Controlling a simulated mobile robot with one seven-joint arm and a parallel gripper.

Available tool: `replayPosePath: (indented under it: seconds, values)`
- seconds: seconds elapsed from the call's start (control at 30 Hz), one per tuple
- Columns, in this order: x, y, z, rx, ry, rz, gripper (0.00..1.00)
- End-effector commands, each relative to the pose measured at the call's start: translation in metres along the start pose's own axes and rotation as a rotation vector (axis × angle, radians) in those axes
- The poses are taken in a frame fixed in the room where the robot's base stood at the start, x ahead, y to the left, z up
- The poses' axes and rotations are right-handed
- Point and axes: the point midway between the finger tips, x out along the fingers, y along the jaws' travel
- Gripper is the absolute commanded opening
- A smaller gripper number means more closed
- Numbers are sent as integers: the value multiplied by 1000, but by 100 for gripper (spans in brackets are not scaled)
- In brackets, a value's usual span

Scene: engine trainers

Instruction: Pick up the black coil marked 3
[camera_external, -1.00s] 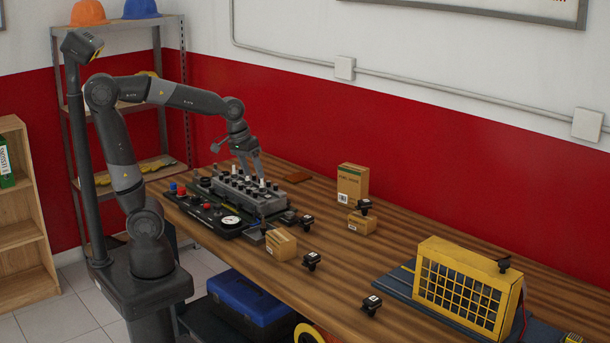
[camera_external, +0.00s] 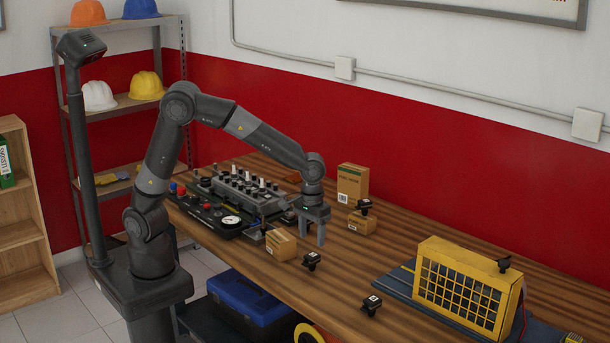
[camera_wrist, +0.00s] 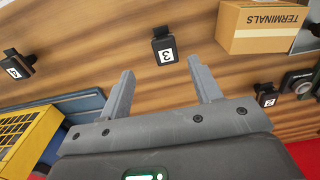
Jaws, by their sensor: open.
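The black coil marked 3 (camera_wrist: 165,48) lies on the wooden table, its white label facing up in the wrist view. In the external view it is the small black coil (camera_external: 312,260) right of the front carton. My gripper (camera_external: 311,238) points down over the table just behind that coil, toward the wall. In the wrist view my open gripper (camera_wrist: 160,68) has nothing between its fingers, and the coil shows just beyond the gap between the fingertips. I cannot tell the exact height of the fingers above the table.
A carton marked TERMINALS (camera_wrist: 262,27) stands close beside the coil. Other black coils lie on the table (camera_wrist: 268,95) (camera_wrist: 18,66) and one sits on a carton (camera_external: 364,206). A yellow case (camera_external: 468,285) stands at right; the engine trainer (camera_external: 235,205) is at left.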

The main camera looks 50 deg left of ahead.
Motion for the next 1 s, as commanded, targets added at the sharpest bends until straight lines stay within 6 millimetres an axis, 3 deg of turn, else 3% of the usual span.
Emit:
replayPosePath:
  seconds: [0.1, 0.37, 0.7, 1.0]
  values:
    - [21, -1, 0, 0, -1, -3, 58]
    - [43, -3, -2, -1, 0, -2, 58]
    - [87, -7, -7, 0, -1, -2, 58]
    - [89, -7, -7, 1, 0, 0, 56]
